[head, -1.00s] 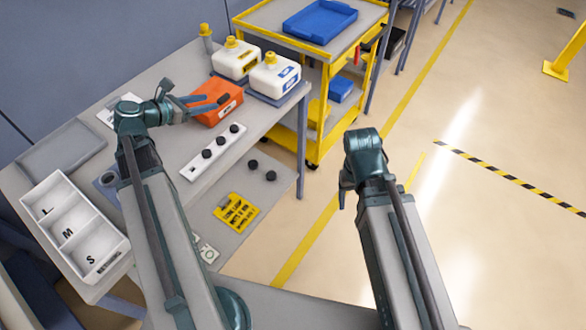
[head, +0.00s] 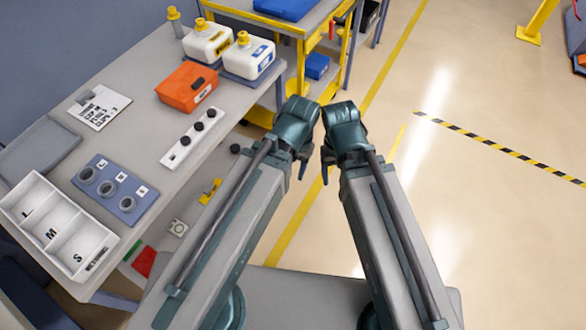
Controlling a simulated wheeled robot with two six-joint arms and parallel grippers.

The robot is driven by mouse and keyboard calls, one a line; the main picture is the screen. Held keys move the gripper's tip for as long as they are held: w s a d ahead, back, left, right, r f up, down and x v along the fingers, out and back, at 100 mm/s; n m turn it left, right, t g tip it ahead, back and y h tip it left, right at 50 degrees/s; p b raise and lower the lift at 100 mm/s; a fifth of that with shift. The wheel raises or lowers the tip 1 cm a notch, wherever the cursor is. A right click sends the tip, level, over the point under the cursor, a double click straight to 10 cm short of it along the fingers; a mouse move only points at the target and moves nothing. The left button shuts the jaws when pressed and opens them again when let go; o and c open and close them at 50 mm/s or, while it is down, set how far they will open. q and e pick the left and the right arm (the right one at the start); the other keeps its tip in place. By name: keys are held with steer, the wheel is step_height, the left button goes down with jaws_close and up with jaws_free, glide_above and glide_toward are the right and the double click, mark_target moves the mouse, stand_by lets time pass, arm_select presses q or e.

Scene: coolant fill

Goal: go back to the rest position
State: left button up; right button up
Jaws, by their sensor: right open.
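My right gripper (head: 326,170) hangs below the dark teal wrist of my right arm, right of the workbench. It is open, mostly hidden by the wrist, and nothing shows in it. My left gripper (head: 302,168) hangs below the wrist of my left arm, close beside the right one. Only a bit of a finger shows, so its jaws cannot be judged. Both arms are folded side by side in front of me, away from the bench objects.
The grey workbench (head: 140,75) at left carries an orange box (head: 186,88), white yellow-capped jugs (head: 207,42), a three-compartment white tray (head: 62,225), a blue ring holder (head: 115,188) and a white strip with black knobs (head: 192,138). A yellow cart (head: 345,50) stands behind. Floor at right is open.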

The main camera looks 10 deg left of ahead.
arm_select(q)
steer(key=shift+s+d+m, duration=0.1)
steer(key=shift+s+m, duration=0.05)
steer(key=shift+m, duration=0.15)
step_height(320, 180, up, 3)
steer(key=p, duration=0.2)
steer(key=shift+f+p, duration=0.15)
steer(key=shift+p, duration=0.2)
stand_by(0.7)
